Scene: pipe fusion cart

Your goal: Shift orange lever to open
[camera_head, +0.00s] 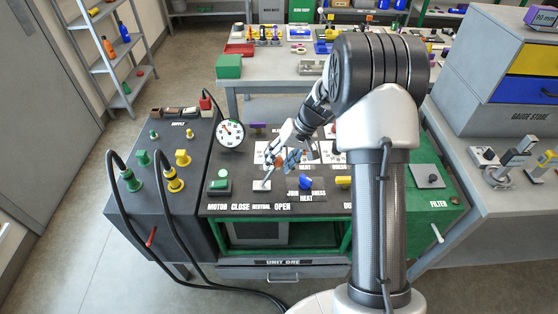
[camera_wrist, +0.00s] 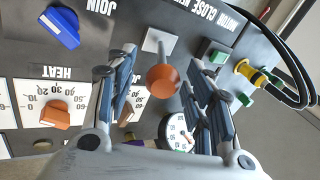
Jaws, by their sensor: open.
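The orange lever has a round orange knob (camera_wrist: 163,78) on a thin grey stem, rising from a white plate (camera_wrist: 158,40) in the wrist view. In the head view the plate (camera_head: 262,185) sits just behind the CLOSE, NEUTRAL and OPEN labels (camera_head: 262,206), nearest NEUTRAL. The knob is partly hidden by my gripper there. My gripper (camera_head: 279,160) is open above the panel. In the wrist view the knob shows between its two fingers (camera_wrist: 161,62), with a gap on each side. I cannot tell whether the fingers are down at knob height.
A blue knob (camera_head: 305,182) stands right of the lever, and a green button (camera_head: 219,185) left of it. A round gauge (camera_head: 230,134) stands behind. An orange dial knob (camera_wrist: 55,113) is at the wrist view's left. Black hoses (camera_head: 117,190) arch on the left.

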